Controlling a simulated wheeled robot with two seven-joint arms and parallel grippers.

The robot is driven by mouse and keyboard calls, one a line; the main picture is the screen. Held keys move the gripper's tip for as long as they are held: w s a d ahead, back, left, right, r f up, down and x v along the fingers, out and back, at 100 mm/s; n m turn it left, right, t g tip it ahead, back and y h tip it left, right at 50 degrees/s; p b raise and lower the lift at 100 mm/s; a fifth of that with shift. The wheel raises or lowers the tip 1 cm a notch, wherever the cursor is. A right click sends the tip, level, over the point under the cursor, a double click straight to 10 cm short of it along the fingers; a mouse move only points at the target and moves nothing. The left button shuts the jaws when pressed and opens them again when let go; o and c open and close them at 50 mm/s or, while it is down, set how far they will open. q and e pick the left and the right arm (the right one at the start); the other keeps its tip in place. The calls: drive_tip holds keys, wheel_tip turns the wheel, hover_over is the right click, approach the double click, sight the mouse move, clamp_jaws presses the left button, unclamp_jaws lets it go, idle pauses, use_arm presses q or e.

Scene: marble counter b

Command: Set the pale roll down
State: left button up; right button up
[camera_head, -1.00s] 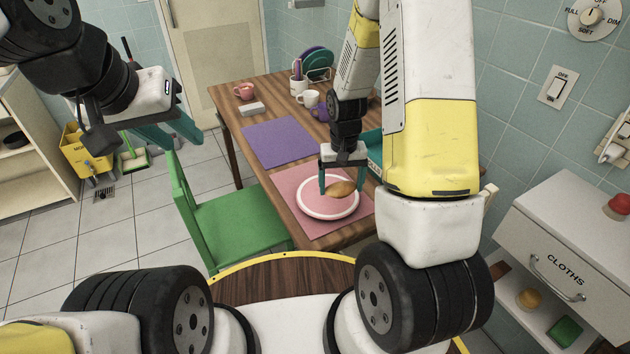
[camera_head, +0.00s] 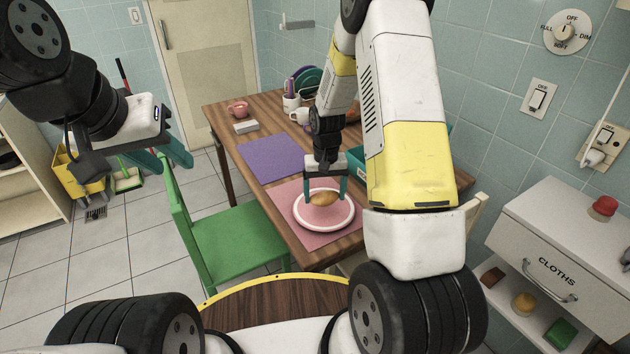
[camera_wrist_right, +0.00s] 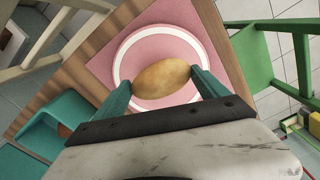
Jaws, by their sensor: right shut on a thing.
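The pale roll (camera_head: 323,199) is tan and oval; it also shows in the right wrist view (camera_wrist_right: 161,76). My right gripper (camera_head: 325,202) is shut on it, one teal finger at each end. The roll is over the middle of a pink plate with a white rim (camera_head: 299,220), which also shows in the right wrist view (camera_wrist_right: 122,62). I cannot tell whether the roll touches the plate. The plate lies on a pink mat (camera_head: 318,240) on the wooden table. My left gripper (camera_head: 180,155) is empty, off to the left above the floor; its finger gap is unclear.
A green chair (camera_head: 235,240) stands at the left side. A teal bin (camera_head: 355,168) is right of the plate.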

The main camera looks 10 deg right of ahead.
sight(324, 198)
drive_tip(key=shift+w+d+f, duration=0.1)
drive_tip(key=shift+w+d, duration=0.1)
drive_tip(key=shift+w, duration=0.85)
drive_tip(key=shift+f, duration=1.75)
drive_tip(key=shift+f, duration=0.1)
drive_tip(key=o, duration=1.2)
drive_tip(key=shift+o, duration=0.2)
wheel_tip(324, 198, up, 12)
drive_tip(key=shift+f, duration=0.2)
drive_tip(key=s+a+r+t+y, duration=0.1)
drive_tip(key=s+r+t, duration=0.1)
drive_tip(key=s+r, duration=0.75)
drive_tip(key=s+r+t+y, duration=0.1)
drive_tip(key=s+r+t, duration=0.1)
drive_tip(key=s+r, duration=0.8)
drive_tip(key=s+a+r+n+t, duration=0.1)
drive_tip(key=s+r+t, duration=0.1)
drive_tip(key=s+r, duration=0.2)
drive_tip(key=shift+s+r, duration=0.35)
drive_tip(key=shift+s, duration=0.65)
